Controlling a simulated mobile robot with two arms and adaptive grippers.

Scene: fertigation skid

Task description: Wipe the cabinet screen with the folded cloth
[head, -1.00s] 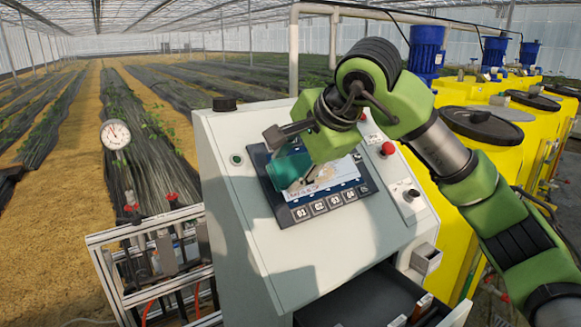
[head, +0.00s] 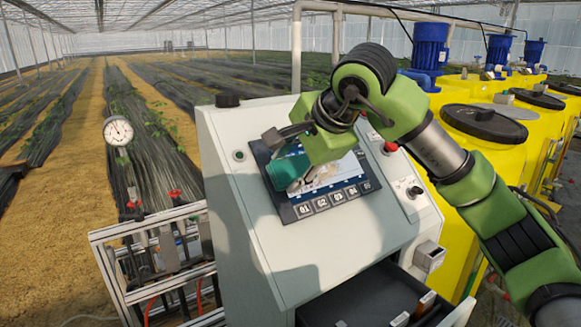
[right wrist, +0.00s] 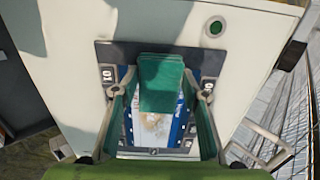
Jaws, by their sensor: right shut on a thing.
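The cabinet screen (head: 352,166) is set in the sloped top of a pale cabinet, with a row of numbered keys along its lower edge. A whitish and brownish smudge (head: 318,180) lies on it; the smudge also shows in the right wrist view (right wrist: 155,126). My right gripper (right wrist: 160,88) is shut on the green folded cloth (head: 286,171). The cloth is over the screen's left part; I cannot tell whether it touches. In the right wrist view the cloth (right wrist: 161,80) sits between both fingers and hides part of the screen (right wrist: 182,128). My left gripper is out of view.
A red button (head: 390,146) and a black knob (head: 414,192) sit right of the screen. An open drawer (head: 375,298) juts out below. A gauge (head: 118,131) and pipe rack stand left. Yellow tanks (head: 480,165) stand right, behind my arm.

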